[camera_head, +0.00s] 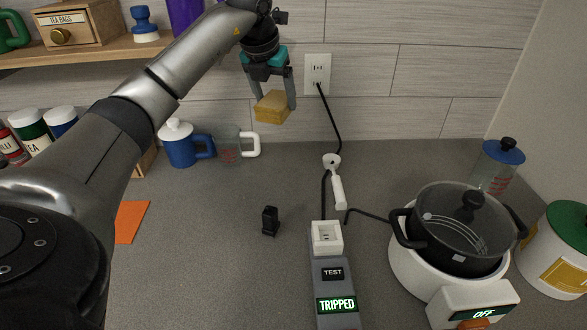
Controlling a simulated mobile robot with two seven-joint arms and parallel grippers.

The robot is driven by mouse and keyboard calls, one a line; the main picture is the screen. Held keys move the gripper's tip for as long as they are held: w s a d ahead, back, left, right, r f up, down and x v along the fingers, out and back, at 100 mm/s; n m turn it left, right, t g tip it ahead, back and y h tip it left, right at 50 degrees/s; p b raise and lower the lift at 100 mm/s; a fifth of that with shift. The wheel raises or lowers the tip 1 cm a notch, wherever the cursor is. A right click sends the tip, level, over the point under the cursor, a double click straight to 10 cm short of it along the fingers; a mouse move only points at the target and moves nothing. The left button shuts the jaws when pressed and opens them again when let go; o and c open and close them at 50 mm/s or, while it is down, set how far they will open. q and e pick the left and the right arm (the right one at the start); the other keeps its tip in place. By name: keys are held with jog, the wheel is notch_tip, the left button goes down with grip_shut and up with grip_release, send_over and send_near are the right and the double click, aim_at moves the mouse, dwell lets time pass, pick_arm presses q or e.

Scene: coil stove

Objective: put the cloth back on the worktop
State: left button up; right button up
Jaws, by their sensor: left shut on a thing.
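My left arm reaches up from the lower left. Its gripper (272,101) is shut on a small tan-yellow folded cloth (271,109), which hangs between the two fingers. The cloth is held in the air in front of the tiled wall, clear of the worktop. The grey worktop (225,280) spreads out below it. My right gripper is not in view.
A blue pot (183,145) and a measuring jug (229,146) stand at the back left. An orange flat piece (130,221) lies at left, partly hidden by my arm. A small black item (270,221) stands mid-worktop. A power strip (333,285) reads "TRIPPED"; a lidded pan (460,235) sits on the stove (410,270), which reads "OFF".

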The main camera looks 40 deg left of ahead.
pick_arm(q)
notch_tip(320, 180, down, 15)
jog(key=shift+r+b, duration=0.1)
jog(key=shift+b, duration=0.95)
jog(key=shift+f, duration=2.45)
jog(key=shift+b, duration=0.3)
jog(key=shift+f, duration=0.2)
jog(key=o, duration=1.2)
jog(key=shift+c, duration=0.2)
jog(key=shift+r, duration=0.15)
jog(key=shift+s+r, duration=0.1)
jog(key=shift+r, duration=0.2)
jog(key=p+v, duration=0.1)
jog(key=v, duration=1)
jog(key=shift+r, duration=0.3)
